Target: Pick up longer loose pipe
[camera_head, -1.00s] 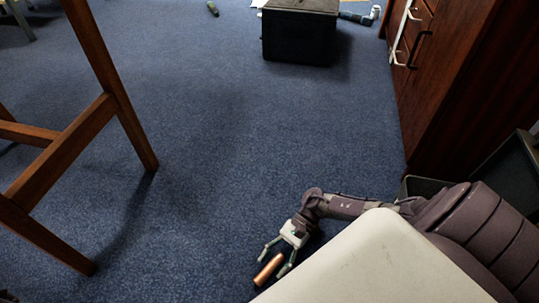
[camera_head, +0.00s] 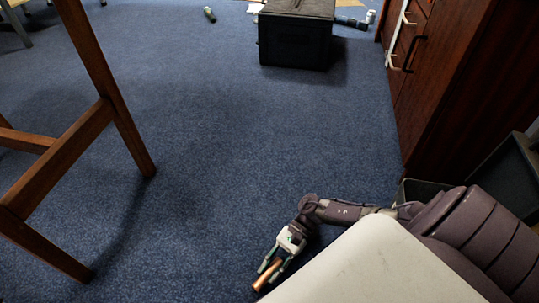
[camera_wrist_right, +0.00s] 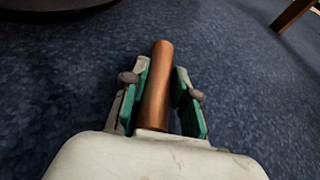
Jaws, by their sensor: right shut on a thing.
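A copper pipe (camera_head: 268,277) is at the bottom of the head view, low over or on the blue carpet; I cannot tell whether it touches the floor. My right gripper (camera_head: 271,268) is shut on it, with one finger on each side. In the right wrist view the pipe (camera_wrist_right: 157,85) lies lengthwise between the two green-padded fingers of my right gripper (camera_wrist_right: 160,88), its far end sticking out past the tips. Its near end is hidden behind the pale gripper body. No second pipe shows for comparing length. My left gripper is not in view.
A wooden frame (camera_head: 82,135) stands at the left. A black box (camera_head: 294,40) sits on the floor at the top. A dark wooden cabinet (camera_head: 445,85) and a dark open bin (camera_head: 420,190) are at the right. The middle carpet is clear.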

